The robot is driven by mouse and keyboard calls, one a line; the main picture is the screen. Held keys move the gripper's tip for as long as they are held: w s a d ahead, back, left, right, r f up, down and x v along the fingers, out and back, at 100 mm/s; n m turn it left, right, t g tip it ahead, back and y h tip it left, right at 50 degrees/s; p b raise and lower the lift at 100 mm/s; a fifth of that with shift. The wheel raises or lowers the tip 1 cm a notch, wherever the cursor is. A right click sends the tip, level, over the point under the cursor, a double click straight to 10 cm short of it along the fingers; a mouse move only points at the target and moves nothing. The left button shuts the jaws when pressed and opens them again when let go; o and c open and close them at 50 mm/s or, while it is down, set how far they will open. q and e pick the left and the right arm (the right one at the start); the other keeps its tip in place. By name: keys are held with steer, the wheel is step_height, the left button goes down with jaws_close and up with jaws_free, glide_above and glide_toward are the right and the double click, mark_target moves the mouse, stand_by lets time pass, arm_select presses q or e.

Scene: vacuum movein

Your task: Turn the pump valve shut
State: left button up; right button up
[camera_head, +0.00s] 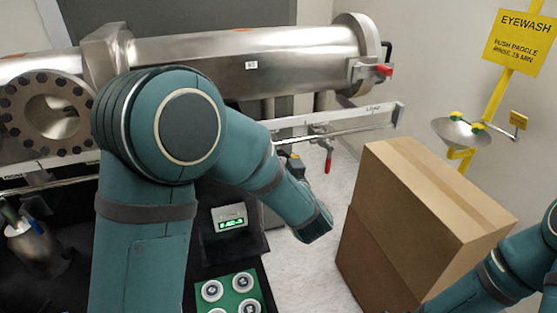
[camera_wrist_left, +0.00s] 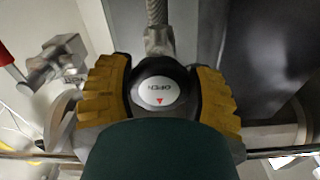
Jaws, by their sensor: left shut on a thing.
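The pump valve's black round knob (camera_wrist_left: 157,68) fills the middle of the left wrist view. Its white disc reads OPEN, upside down in the picture, with a red triangle beneath the word. My left gripper (camera_wrist_left: 158,92) has its two yellow-padded fingers on either side of the knob and is shut on it. A metal braided hose rises behind the knob. In the head view my left arm crosses the middle, and its gripper and the knob are hidden. My right arm enters at the lower right of the head view, with its gripper out of frame.
A large steel vacuum tube (camera_head: 240,55) runs across the back. A red-handled valve (camera_head: 328,160) hangs below a rail. Stacked cardboard boxes (camera_head: 420,190) stand at right, before an eyewash basin (camera_head: 460,132). A green digital display (camera_head: 231,223) sits beside my left arm.

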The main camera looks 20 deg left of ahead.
arm_select(q)
steer(key=o, duration=1.2)
steer(key=v, duration=1.2)
